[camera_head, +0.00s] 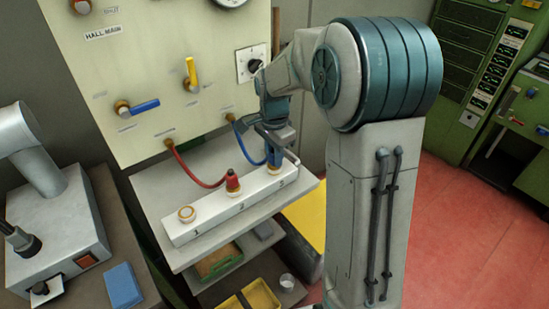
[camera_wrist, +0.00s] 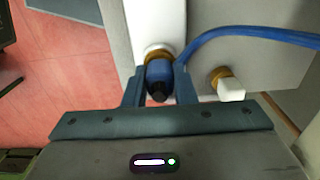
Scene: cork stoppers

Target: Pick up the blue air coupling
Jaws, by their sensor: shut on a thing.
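The blue air coupling (camera_wrist: 158,72) is between the two fingers of my gripper (camera_wrist: 159,88) in the wrist view, with its dark end toward the camera. My gripper (camera_head: 274,145) is shut on it. In the head view the blue coupling (camera_head: 274,157) stands upright at the brass socket marked 3 on a white block (camera_head: 215,219). A brass ring (camera_wrist: 158,51) shows right behind it in the wrist view; I cannot tell whether it is still seated. A blue hose (camera_head: 240,143) runs from it to the wall panel.
A red coupling (camera_head: 232,183) with a red hose (camera_head: 190,173) stands at socket 2. The upright panel (camera_head: 160,75) with taps rises close behind. A grey machine (camera_head: 50,240) and a blue block (camera_head: 122,287) are at left.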

